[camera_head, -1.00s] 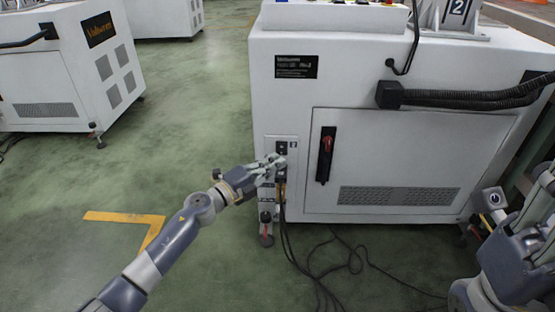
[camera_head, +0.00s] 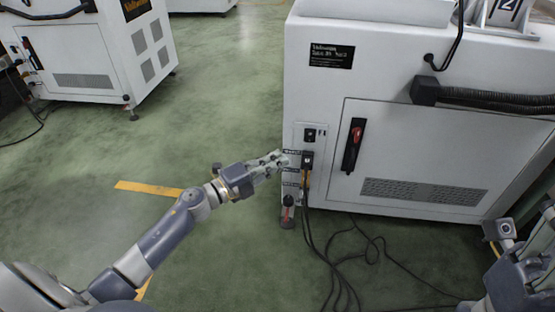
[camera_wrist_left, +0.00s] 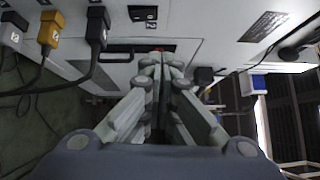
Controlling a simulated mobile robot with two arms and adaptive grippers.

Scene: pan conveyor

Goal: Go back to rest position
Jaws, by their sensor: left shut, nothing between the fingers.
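My left gripper (camera_head: 281,160) is shut and empty. In the head view it reaches in from the left, close to the socket panel (camera_head: 309,134) at the lower left of the white machine cabinet (camera_head: 400,110). In the left wrist view its closed fingers (camera_wrist_left: 160,62) point at the cabinet face, and I cannot tell whether they touch it. My right arm (camera_head: 515,280) shows in part at the lower right edge, and its fingertips cannot be made out.
Black cables hang from plugs (camera_head: 306,161) on the panel and trail over the green floor. The wrist view shows a yellow plug (camera_wrist_left: 49,28) and a black plug (camera_wrist_left: 97,25). Another white machine (camera_head: 105,50) stands at the back left. Open floor (camera_head: 235,70) lies between the machines.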

